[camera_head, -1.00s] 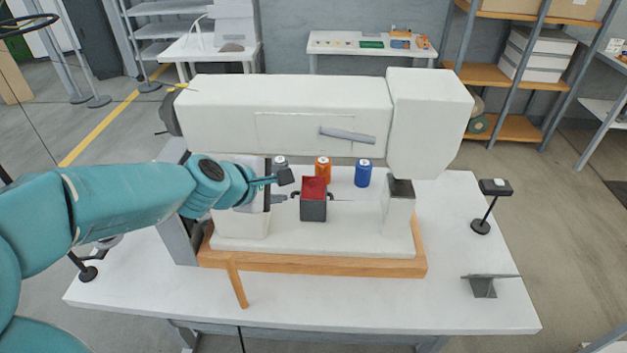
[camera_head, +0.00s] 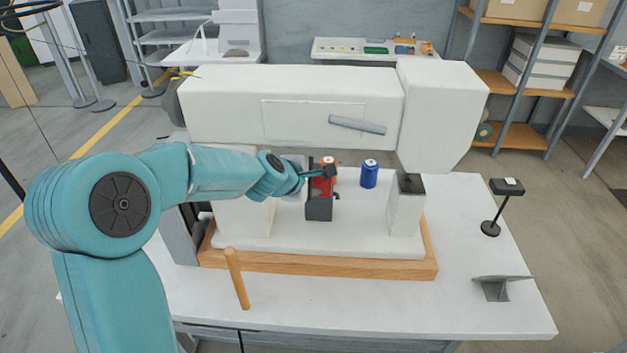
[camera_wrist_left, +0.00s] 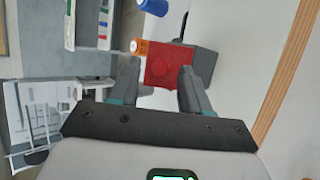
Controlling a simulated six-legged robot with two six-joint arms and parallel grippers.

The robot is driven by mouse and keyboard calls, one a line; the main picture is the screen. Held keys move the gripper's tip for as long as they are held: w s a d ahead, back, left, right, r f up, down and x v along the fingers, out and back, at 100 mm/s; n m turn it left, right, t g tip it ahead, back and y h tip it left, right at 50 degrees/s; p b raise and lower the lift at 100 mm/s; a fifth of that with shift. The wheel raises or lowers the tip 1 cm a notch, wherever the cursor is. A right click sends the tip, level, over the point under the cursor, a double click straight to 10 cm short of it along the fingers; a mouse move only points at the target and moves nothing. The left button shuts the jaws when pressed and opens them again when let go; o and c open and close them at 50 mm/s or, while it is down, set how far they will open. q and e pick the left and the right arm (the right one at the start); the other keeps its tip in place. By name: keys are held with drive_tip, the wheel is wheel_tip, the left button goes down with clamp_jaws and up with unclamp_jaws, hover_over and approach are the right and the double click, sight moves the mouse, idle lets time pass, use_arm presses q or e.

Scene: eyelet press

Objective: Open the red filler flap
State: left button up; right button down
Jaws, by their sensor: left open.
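The red filler flap (camera_wrist_left: 168,66) lies as the red top of a small dark grey box (camera_head: 319,209) on the press bed. In the head view the flap shows only partly behind my left gripper (camera_head: 324,172). The left wrist view has my left gripper (camera_wrist_left: 166,82) open, with its two fingers reaching toward the near corners of the red flap. I cannot tell whether the fingers touch it. My right gripper is not in view.
A blue can (camera_head: 369,174) stands right of the box, and an orange can (camera_wrist_left: 139,47) is close behind it. The white press arm (camera_head: 290,105) spans above.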

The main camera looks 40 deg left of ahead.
use_arm(q)
clamp_jaws()
drive_tip(key=shift+f+b, duration=0.1)
drive_tip(key=shift+b, duration=0.25)
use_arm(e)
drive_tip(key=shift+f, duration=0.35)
